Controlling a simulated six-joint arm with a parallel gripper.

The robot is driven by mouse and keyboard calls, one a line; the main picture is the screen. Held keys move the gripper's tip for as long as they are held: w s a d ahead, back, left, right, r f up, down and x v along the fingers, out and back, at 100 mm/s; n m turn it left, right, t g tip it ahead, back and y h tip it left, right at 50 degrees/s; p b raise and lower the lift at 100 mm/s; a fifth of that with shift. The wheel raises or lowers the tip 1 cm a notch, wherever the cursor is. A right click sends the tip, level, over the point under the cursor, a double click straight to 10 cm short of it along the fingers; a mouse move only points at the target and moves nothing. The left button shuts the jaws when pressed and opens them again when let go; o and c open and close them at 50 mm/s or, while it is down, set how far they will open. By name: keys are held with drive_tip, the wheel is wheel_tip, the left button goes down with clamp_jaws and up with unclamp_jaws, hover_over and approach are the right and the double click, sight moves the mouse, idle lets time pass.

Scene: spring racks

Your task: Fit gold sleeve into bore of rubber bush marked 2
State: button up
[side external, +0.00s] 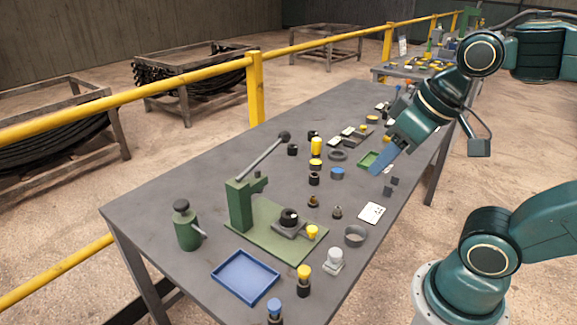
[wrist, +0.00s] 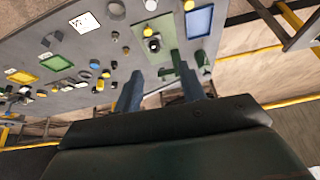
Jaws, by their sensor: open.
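A black rubber bush (side external: 289,216) sits in a grey holder on the green press base, also in the wrist view (wrist: 154,45). No number is legible on it, so I cannot tell whether it is marked 2. A small brownish-gold piece (side external: 313,201) stands on the table behind the base and may be the gold sleeve. It appears small and dark in the wrist view (wrist: 126,50). My gripper (side external: 379,169) is above the table's right side, away from both. In the wrist view its blue fingers (wrist: 159,76) are apart with nothing between them.
The green lever press (side external: 240,205) rises beside the bush. A blue tray (side external: 245,277), green bottle (side external: 187,228), white card (side external: 372,213) and grey ring (side external: 355,236) stand around it. Several small parts crowd the far table. A yellow rail (side external: 180,80) runs behind.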

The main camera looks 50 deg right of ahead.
drive_tip(key=w+d+m+g, duration=0.25)
drive_tip(key=w+m, duration=0.25)
drive_tip(key=w, duration=0.3)
drive_tip(key=m+g+y, duration=0.1)
drive_tip(key=m+g, duration=0.2)
drive_tip(key=m, duration=1.2)
hover_over(313, 196)
drive_tip(key=shift+s+d+f, duration=0.1)
drive_tip(key=shift+d+f, duration=0.05)
drive_tip(key=shift+f, duration=4)
drive_tip(key=shift+s+d+f, duration=0.1)
drive_tip(key=shift+d+f, duration=0.05)
drive_tip(key=shift+f, duration=4)
drive_tip(key=shift+d+f, duration=0.15)
drive_tip(key=shift+f, duration=4)
drive_tip(key=shift+a+f, duration=0.25)
drive_tip(key=shift+f, duration=1.05)
drive_tip(key=shift+a+f, duration=0.2)
drive_tip(key=shift+f, duration=1.1)
